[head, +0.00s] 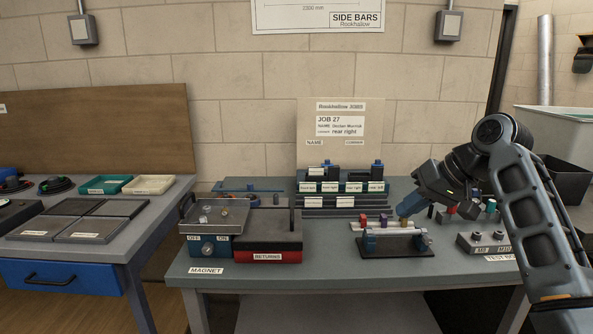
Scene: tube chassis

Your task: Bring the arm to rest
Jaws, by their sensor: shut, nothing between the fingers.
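My arm reaches in from the right side of the head view, bent at its elbow, with its end over the right half of the workbench (330,262). My gripper (404,211) points down and to the left. It is shut and empty, its tips close to a small fixture (398,245) on a dark base that carries a pale bar with several coloured pieces. I cannot tell whether the tips touch a piece.
Left on the bench are a magnet box (208,247) and a red returns box (268,256). A labelled rack (342,187) stands behind, under a job card (340,125). A grey holed block (484,242) sits right, beneath my arm. A side table (130,240) stands left.

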